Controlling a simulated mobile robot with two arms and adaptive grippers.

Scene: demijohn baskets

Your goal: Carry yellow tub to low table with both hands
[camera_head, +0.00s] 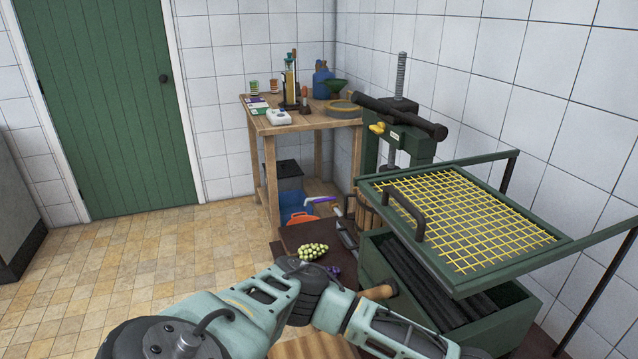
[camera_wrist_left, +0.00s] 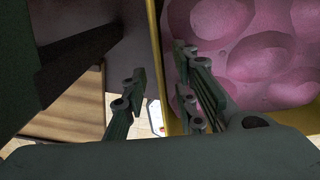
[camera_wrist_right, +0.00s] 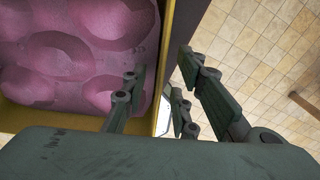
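The yellow tub shows only in the wrist views, with lumpy pink contents inside. In the left wrist view its yellow wall (camera_wrist_left: 157,60) runs up between the fingers of my left gripper (camera_wrist_left: 155,95). These fingers are apart, one outside the wall and one over the inside. In the right wrist view the tub's wall (camera_wrist_right: 166,55) likewise lies between the spread fingers of my right gripper (camera_wrist_right: 160,85). Gaps show beside the wall in both views. The head view shows neither the tub nor fingertips. I cannot make out which surface is the low table.
A wooden table (camera_head: 318,121) with bottles and small items stands in the corner. A green machine with a yellow grid (camera_head: 465,215) is at the right. Green grapes (camera_head: 313,251) lie on a dark surface before it. The tiled floor (camera_head: 130,260) at left is clear.

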